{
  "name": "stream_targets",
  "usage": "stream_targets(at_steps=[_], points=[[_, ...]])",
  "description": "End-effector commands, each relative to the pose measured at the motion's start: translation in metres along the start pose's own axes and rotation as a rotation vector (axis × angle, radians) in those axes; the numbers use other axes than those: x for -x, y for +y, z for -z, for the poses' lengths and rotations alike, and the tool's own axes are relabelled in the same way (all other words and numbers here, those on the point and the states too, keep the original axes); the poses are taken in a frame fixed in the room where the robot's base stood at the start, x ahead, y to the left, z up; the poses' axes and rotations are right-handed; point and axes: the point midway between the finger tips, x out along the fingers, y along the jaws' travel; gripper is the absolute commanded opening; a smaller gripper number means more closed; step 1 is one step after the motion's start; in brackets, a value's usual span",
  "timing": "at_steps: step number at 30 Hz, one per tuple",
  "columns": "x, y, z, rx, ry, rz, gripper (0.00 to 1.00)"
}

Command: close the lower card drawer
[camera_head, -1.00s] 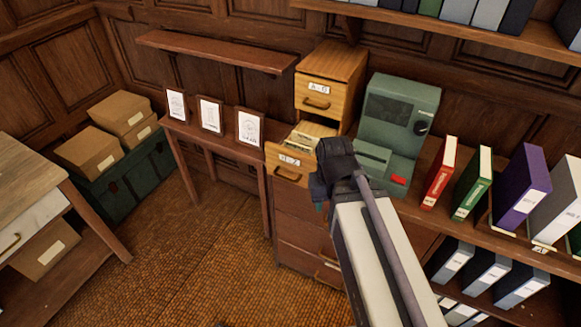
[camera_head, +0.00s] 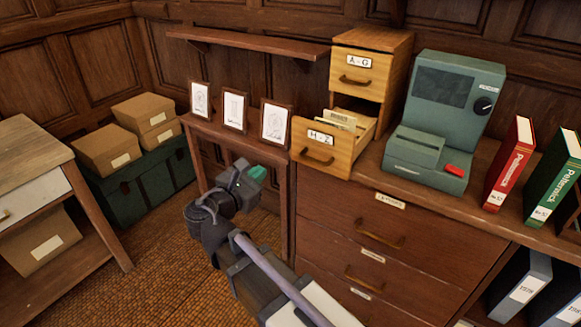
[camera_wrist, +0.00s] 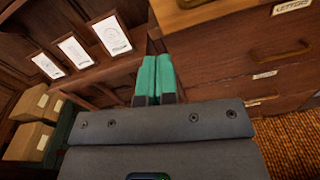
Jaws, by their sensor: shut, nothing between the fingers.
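The card drawer box (camera_head: 372,70) stands on the dark wooden cabinet. Its upper drawer, labelled A - G (camera_head: 359,77), is closed. Its lower drawer, labelled H - Z (camera_head: 322,152), is pulled out toward the front left, with cards (camera_head: 343,119) showing inside. My gripper (camera_head: 257,173) is in front of and below the lower drawer, to its left, apart from it. In the wrist view its green fingers (camera_wrist: 154,78) are together with nothing between them. A wooden edge at the top of the wrist view (camera_wrist: 195,15) appears to be the lower drawer's underside or front.
A green machine (camera_head: 445,120) stands right of the card drawers, with red (camera_head: 511,165) and green (camera_head: 556,178) binders beyond. Framed pictures (camera_head: 234,111) stand on a narrow table at left. A shelf (camera_head: 245,47) hangs above. Cabinet drawers (camera_head: 380,238) below are closed.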

Motion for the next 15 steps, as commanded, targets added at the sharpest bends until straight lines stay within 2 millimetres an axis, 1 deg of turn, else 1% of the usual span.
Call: stream_targets(at_steps=[1,3,9,11,14,15], points=[[0.000,0.002,-0.009,0.089,-0.031,-0.012,0.00],[0.000,0.003,-0.010,0.165,-0.035,-0.017,0.00],[-0.004,0.002,-0.010,0.189,-0.033,-0.014,0.00],[-0.009,0.002,-0.010,0.188,-0.033,-0.013,0.00],[-0.024,0.003,-0.010,0.187,-0.032,-0.011,0.00],[-0.032,0.003,-0.010,0.187,-0.032,-0.010,0.00]])
